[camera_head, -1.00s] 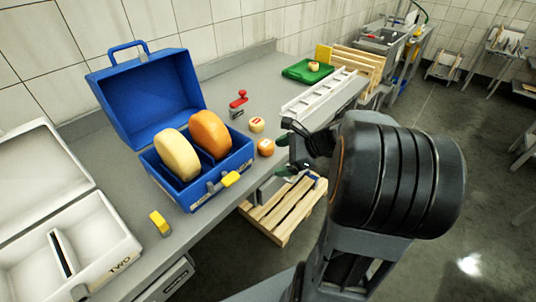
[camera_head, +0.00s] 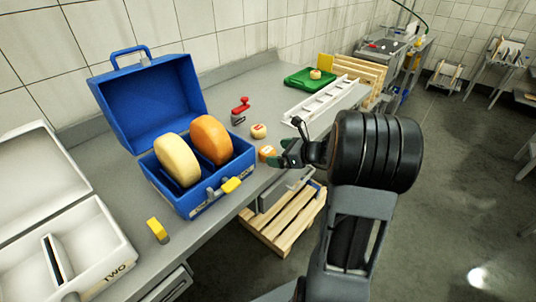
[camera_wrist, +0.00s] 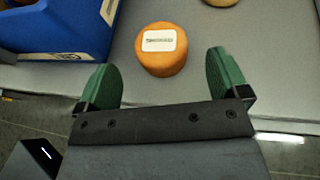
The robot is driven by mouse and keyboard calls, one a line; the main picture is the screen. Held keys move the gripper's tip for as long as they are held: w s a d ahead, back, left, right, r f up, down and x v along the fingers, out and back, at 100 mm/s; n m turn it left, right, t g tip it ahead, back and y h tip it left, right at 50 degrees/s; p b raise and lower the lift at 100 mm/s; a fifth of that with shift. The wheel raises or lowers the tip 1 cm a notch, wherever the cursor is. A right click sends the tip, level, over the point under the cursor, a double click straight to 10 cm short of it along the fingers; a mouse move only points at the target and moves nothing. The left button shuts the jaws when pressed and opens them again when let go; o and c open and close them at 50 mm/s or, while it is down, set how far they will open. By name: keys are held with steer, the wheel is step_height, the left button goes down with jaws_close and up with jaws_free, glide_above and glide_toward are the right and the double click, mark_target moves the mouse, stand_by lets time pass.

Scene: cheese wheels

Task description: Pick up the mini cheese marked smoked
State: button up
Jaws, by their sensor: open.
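An orange mini cheese (camera_wrist: 161,61) with a white label stands on the grey counter near its front edge, between and beyond my fingertips in the wrist view. Its label text is too small to read surely. It also shows in the head view (camera_head: 267,153). My gripper (camera_wrist: 168,80) has two green fingers spread wide, with nothing between them. In the head view my gripper (camera_head: 283,155) is just right of the orange cheese. A paler mini cheese (camera_head: 259,131) with a red mark stands behind it, and its edge shows at the top of the wrist view (camera_wrist: 221,1).
A blue open case (camera_head: 205,190) with two large cheese wheels is left of the orange cheese. A red-handled stamp (camera_head: 240,110), a white rack (camera_head: 320,100) and a green tray (camera_head: 298,80) with a small cheese are farther back. A white case (camera_head: 100,225) stands at left.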

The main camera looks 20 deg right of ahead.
mark_target(274, 152)
steer(key=shift+x, duration=2.3)
steer(key=shift+d+f, duration=0.1)
steer(key=shift+f, duration=0.05)
steer(key=c, duration=1)
steer(key=shift+c, duration=0.2)
